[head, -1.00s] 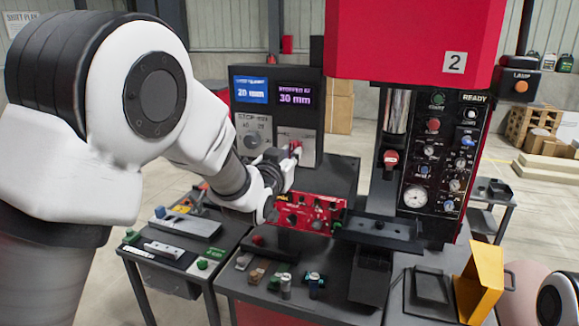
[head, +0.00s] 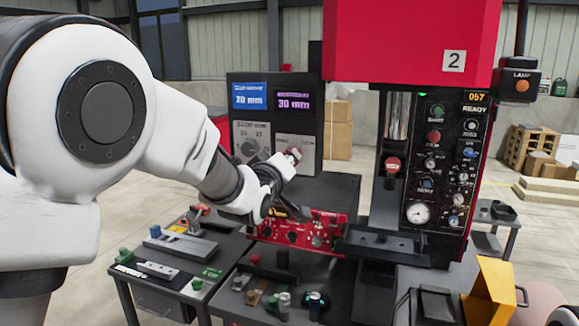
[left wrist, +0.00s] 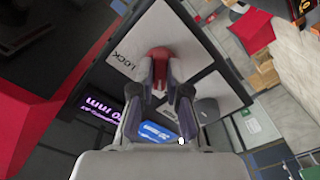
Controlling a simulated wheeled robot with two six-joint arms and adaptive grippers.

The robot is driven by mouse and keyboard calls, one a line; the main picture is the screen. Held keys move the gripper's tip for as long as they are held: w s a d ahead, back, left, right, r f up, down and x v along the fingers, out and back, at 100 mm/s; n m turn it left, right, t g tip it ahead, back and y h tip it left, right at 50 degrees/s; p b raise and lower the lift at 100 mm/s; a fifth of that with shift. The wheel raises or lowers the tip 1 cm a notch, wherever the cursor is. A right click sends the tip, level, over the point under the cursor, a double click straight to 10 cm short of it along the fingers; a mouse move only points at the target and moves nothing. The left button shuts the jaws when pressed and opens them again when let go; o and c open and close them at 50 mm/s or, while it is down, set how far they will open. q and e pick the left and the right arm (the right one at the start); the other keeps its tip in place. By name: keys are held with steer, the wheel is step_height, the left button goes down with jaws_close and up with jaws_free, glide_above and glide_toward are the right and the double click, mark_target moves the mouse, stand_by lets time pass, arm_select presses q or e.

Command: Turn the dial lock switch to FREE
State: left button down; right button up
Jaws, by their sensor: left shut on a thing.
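The dial lock switch, a red knob (left wrist: 160,54), sits on a pale plate of the dark display panel; its red part (head: 293,154) also shows in the head view. My left gripper (left wrist: 160,78) is shut on this knob, with one finger on each side. In the head view my left gripper (head: 283,163) reaches the panel from the left and hides part of the plate. The word LOCK is readable on the plate in the left wrist view, beside the knob. The FREE mark is not readable, so I cannot tell the exact setting. My right gripper is not in view.
Blue and purple screens (head: 250,95) reading 20 mm and 30 mm are above the plates. A red control box (head: 305,232) lies below my left gripper. The red press (head: 410,40) stands close on the right. A yellow bin (head: 490,290) is at front right.

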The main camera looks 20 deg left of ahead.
arm_select(q)
steer(key=shift+r+n, duration=0.3)
steer(key=shift+r, duration=0.05)
steer(key=c, duration=1.2)
jaws_free()
steer(key=shift+a+f, duration=0.1)
steer(key=shift+o, duration=0.2)
steer(key=shift+s+f, duration=0.1)
steer(key=s, duration=0.7)
steer(key=shift+s+a, duration=0.15)
steer(key=shift+f, duration=0.1)
